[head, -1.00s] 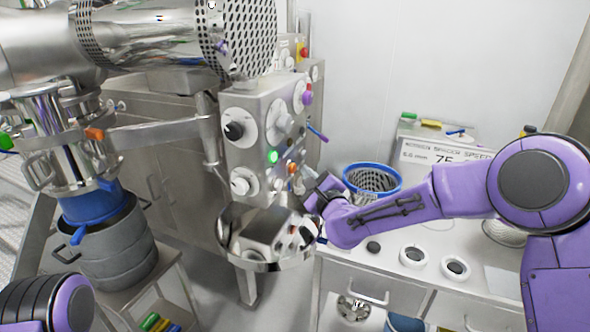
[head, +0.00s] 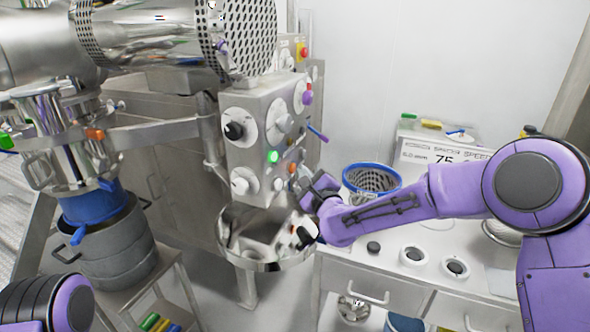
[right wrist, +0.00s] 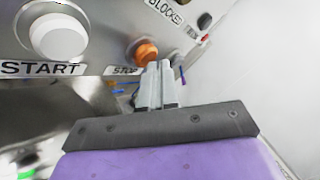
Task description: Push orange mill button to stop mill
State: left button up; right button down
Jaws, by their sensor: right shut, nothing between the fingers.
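The orange button (head: 292,168) is on the front of the steel control panel (head: 247,108), near its lower right edge. In the right wrist view the orange button (right wrist: 146,51) is above a label reading STOP (right wrist: 123,71). My right gripper (head: 299,181) is shut and empty, with its fingers pointing at the panel. In the right wrist view the fingertips (right wrist: 159,68) are just below and right of the button, overlapping its lower edge; I cannot tell whether they touch. My left gripper is out of view; only part of my left arm shows at lower left.
A white START button (right wrist: 58,36) is left of the orange one. A green light (head: 272,157) and dark knob (head: 234,130) are also on the panel. A steel bowl (head: 266,267) is below. A blue-rimmed basket (head: 372,180) stands on the bench at right.

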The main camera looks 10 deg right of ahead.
jog(key=shift+w+a, duration=0.2)
jog(key=shift+a, duration=0.15)
dwell(0.3)
jog(key=shift+d, duration=0.15)
jog(key=shift+s+d, duration=0.5)
jog(key=shift+d, duration=0.15)
jog(key=s+d, duration=0.1)
jog(key=d, duration=0.1)
jog(key=s+d, duration=0.1)
jog(key=d, duration=0.1)
jog(key=shift+s, duration=0.4)
jog(key=shift+r, duration=0.1)
dwell(0.4)
